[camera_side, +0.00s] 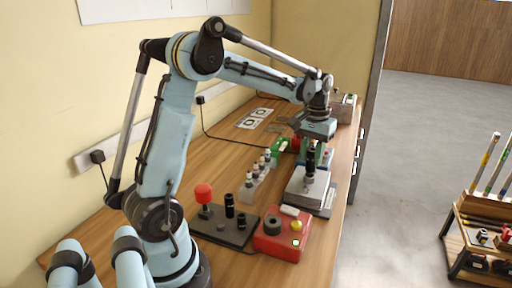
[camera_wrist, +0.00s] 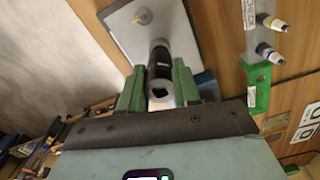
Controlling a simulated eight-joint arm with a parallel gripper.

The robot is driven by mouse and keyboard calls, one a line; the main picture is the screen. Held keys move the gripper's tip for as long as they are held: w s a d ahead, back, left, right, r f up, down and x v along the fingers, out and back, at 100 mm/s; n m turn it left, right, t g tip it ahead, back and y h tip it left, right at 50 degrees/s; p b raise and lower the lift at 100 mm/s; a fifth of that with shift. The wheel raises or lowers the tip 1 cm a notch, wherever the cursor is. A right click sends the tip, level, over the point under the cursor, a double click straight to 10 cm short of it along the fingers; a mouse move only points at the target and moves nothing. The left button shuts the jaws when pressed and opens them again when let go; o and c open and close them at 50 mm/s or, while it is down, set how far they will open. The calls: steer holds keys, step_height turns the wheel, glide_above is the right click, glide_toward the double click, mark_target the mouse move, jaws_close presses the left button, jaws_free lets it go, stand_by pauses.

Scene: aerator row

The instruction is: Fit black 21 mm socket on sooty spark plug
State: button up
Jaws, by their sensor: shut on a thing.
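A black socket (camera_wrist: 160,64) is between the two green fingers of my gripper (camera_wrist: 159,88), which is shut on it. Its light end with a dark square hole faces the wrist camera. In the side view the socket (camera_side: 311,158) hangs upright from my gripper (camera_side: 315,155) over a grey block (camera_side: 305,194). A small pale-tipped fitting (camera_wrist: 143,15), perhaps the spark plug, is on the grey block in the wrist view, beyond the socket's far end. Soot on it cannot be made out. Whether socket and fitting touch cannot be told.
A pale rack (camera_side: 256,184) with several plugs stands left of the grey block. A dark tray (camera_side: 215,229) with a red-topped post and black sockets and a red box (camera_side: 281,242) are in front. A green block (camera_wrist: 258,86) is near the rack. The table's right edge is close.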

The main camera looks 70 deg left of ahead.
steer(key=shift+f, duration=0.6)
steer(key=o, duration=1.1)
steer(key=shift+r, duration=0.1)
steer(key=shift+r, duration=3.4)
